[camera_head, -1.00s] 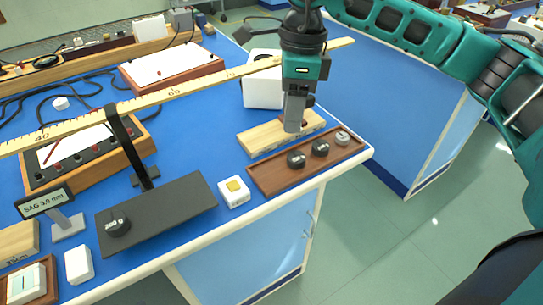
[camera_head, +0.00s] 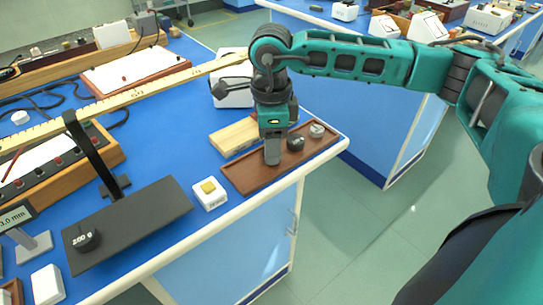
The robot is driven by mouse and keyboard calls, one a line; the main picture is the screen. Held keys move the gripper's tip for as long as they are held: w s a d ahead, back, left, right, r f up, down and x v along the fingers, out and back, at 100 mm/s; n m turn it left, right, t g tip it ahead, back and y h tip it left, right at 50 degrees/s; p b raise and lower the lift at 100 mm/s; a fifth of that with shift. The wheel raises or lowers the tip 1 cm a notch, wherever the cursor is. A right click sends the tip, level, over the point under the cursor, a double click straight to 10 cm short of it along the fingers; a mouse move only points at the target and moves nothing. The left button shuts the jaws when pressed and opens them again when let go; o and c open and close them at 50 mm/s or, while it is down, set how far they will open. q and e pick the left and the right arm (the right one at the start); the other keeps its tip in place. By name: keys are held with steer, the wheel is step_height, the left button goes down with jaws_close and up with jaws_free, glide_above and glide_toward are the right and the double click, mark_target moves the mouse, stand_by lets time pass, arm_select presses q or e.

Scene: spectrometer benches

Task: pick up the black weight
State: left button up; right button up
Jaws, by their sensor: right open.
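The wooden tray (camera_head: 244,180) lies near the bench's front edge. A black weight (camera_head: 295,142) stands on it just right of my right gripper (camera_head: 272,160), and a grey metal weight (camera_head: 317,130) stands at its far right end. My right gripper points down over the left half of the tray, its jaws open. The second black weight on the tray is hidden behind the gripper. Another black weight (camera_head: 86,238), marked 200 g, stands on the black plate (camera_head: 140,220) at left. My left gripper is not in view.
A white block with a yellow top (camera_head: 210,194) stands left of the tray. A pale wooden block (camera_head: 234,136) lies behind it, with a white box (camera_head: 232,92) farther back. A long ruler beam (camera_head: 150,88) crosses the bench. The floor lies beyond the right edge.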

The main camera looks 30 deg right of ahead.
steer(key=shift+f, duration=0.7)
steer(key=shift+r, duration=0.1)
steer(key=c, duration=0.8)
